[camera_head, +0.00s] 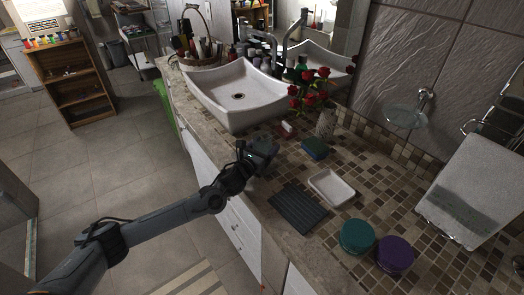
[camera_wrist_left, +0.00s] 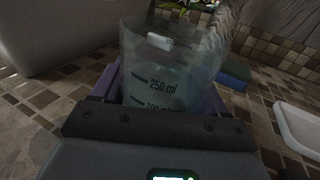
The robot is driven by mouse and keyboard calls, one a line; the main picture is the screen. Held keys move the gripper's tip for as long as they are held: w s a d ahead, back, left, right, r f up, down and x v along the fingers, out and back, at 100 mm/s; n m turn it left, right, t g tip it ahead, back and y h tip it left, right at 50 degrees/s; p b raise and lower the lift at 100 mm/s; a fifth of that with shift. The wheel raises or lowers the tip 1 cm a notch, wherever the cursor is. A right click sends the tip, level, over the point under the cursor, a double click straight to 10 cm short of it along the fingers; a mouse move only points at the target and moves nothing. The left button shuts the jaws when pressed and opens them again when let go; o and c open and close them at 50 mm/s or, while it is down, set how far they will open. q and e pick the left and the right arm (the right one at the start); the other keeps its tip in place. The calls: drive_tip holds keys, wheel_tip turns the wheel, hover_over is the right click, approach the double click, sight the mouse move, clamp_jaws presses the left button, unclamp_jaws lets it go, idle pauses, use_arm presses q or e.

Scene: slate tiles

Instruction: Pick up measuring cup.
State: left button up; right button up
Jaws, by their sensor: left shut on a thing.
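A clear measuring cup (camera_wrist_left: 172,72) with dark marks, among them 250 ml, stands between the purple-edged jaws of my left gripper in the left wrist view. The gripper is shut on it, and the dark gripper body hides the cup's lower part. In the head view my left gripper (camera_head: 264,150) is over the front edge of the tiled counter, just in front of the sink. The cup cannot be made out there, as the gripper covers that spot. My right gripper is not in view.
The white sink (camera_head: 222,101) stands behind left of the gripper. To the right are a blue-green sponge (camera_head: 314,148), a white soap dish (camera_head: 331,188), a dark ribbed mat (camera_head: 298,208), a teal jar (camera_head: 357,236) and a purple jar (camera_head: 395,255). Red roses (camera_head: 309,90) stand behind.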

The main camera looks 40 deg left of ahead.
sight(267, 134)
use_arm(q)
drive_tip(key=shift+r, duration=0.1)
wheel_tip(267, 134, up, 4)
drive_tip(key=shift+r+p, duration=0.15)
drive_tip(key=shift+p, duration=0.55)
drive_tip(key=d+r+p, duration=0.1)
drive_tip(key=d+r, duration=0.5)
drive_tip(key=d, duration=0.5)
drive_tip(key=shift+s+d+r, duration=0.3)
drive_tip(key=shift+s+d, duration=0.05)
